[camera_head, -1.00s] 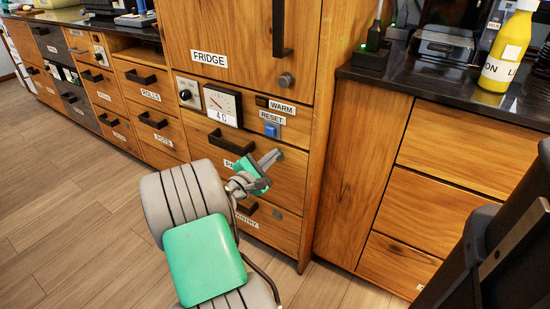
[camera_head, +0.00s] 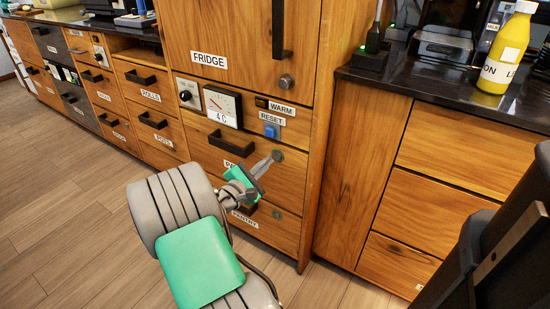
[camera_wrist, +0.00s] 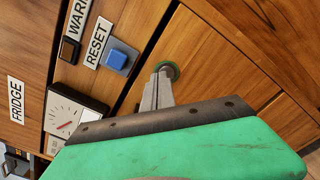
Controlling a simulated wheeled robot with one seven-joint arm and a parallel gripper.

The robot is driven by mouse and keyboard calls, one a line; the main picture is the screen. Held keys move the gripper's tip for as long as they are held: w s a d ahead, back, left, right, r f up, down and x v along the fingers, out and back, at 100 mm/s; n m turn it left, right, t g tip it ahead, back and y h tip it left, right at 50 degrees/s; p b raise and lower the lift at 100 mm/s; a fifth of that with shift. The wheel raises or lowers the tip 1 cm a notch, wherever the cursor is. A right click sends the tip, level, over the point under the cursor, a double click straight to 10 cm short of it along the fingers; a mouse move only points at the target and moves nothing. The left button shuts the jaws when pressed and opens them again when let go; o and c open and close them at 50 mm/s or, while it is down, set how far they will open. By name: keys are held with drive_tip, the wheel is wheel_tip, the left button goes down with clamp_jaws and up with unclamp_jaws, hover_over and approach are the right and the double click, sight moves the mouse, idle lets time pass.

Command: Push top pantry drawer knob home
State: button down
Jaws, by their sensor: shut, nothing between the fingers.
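The top pantry drawer (camera_head: 292,178) is a wooden front below the fridge panel, with a dark bar handle at its left. A small round knob (camera_head: 277,156) sits near its upper right. In the wrist view the knob (camera_wrist: 174,68) appears as a dark disc with a green rim, partly hidden by my fingertips. My gripper (camera_head: 272,158) is shut and empty, its fingers pointing at the knob. In the wrist view my gripper's fingertips (camera_wrist: 163,72) overlap the knob; I cannot tell whether they touch it. How far the knob stands out is unclear.
Above the drawer are a blue reset button (camera_head: 270,131), a warm switch and a dial gauge (camera_head: 222,105). A lower pantry drawer (camera_head: 275,228) has its own handle and round fitting. A dark counter (camera_head: 425,92) with a yellow bottle (camera_head: 503,50) stands right. Floor is clear at left.

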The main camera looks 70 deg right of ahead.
drive_tip(key=shift+w+a, duration=0.2)
drive_tip(key=shift+a, duration=1.15)
drive_tip(key=w+a+r+m+t+y+p, duration=0.35)
drive_tip(key=w+a+r+y+p, duration=0.3)
drive_tip(key=a+r+p, duration=0.4)
drive_tip(key=w+a+r+m+t+y+p, duration=0.4)
drive_tip(key=w+a+r+p, duration=0.4)
drive_tip(key=a+p, duration=0.5)
drive_tip(key=s+a+r+y+p, duration=0.1)
drive_tip(key=a+r+y+p, duration=0.1)
drive_tip(key=a, duration=0.5)
drive_tip(key=s+a+r+g+y+p, duration=0.1)
drive_tip(key=s+a+r+y+p, duration=0.1)
drive_tip(key=a+r+p, duration=0.3)
drive_tip(key=s+a+r+y+p, duration=0.2)
drive_tip(key=a+r, duration=0.4)
drive_tip(key=a, duration=0.4)
drive_tip(key=shift+s+a+y+p, duration=0.25)
drive_tip(key=shift+a+y+p, duration=0.05)
drive_tip(key=shift+y+p, duration=0.35)
